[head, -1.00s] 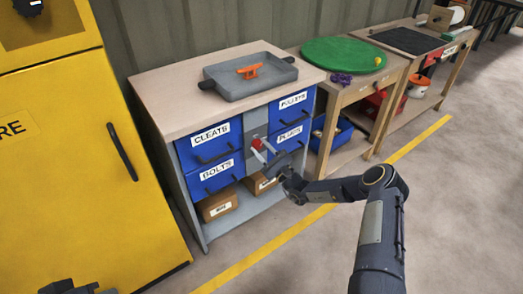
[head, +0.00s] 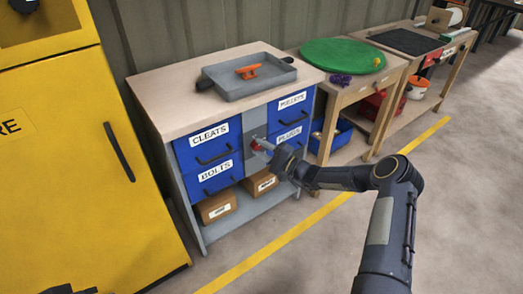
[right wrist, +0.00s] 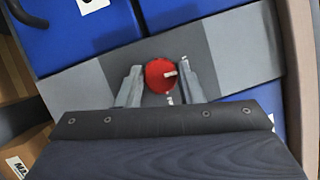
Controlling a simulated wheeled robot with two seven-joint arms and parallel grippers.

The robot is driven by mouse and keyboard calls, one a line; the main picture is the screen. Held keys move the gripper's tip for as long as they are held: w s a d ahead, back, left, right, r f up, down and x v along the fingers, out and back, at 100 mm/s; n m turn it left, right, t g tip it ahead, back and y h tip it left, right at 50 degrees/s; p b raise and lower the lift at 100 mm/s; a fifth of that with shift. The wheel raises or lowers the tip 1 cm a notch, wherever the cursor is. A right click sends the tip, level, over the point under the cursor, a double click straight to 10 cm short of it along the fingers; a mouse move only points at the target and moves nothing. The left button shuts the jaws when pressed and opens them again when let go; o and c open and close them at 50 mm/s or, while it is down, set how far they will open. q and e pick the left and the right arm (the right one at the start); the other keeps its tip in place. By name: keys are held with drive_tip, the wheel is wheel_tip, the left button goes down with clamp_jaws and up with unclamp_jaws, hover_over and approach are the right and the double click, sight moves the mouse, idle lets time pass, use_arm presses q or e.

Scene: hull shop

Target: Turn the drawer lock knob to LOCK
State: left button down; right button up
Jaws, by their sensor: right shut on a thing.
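The red drawer lock knob (head: 256,146) sits on the grey panel between the blue drawers of the workbench cabinet. In the right wrist view the round knob (right wrist: 158,78) carries a white pointer mark toward the right. Small white marks on the panel below it are too small to read. My right gripper (head: 266,148) is at the knob, and its two fingers (right wrist: 160,82) stand on either side, shut on it. The fingers hide part of the knob in the head view. A dark part of my left gripper (head: 62,289) just shows at the bottom left edge; its jaws are unclear.
The cabinet has blue drawers labelled CLEATS (head: 208,148) and BOLTS (head: 217,178), with others at the right. A grey tray (head: 232,92) with an orange cleat (head: 248,71) is on top. A yellow cabinet (head: 75,190) stands left. Floor in front is clear.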

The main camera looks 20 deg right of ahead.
drive_tip(key=shift+n, duration=0.5)
drive_tip(key=o, duration=1)
drive_tip(key=shift+c, duration=0.2)
drive_tip(key=r+p+v, duration=0.1)
drive_tip(key=v, duration=0.6)
drive_tip(key=shift+s+d+f, duration=0.35)
drive_tip(key=shift+f, duration=0.1)
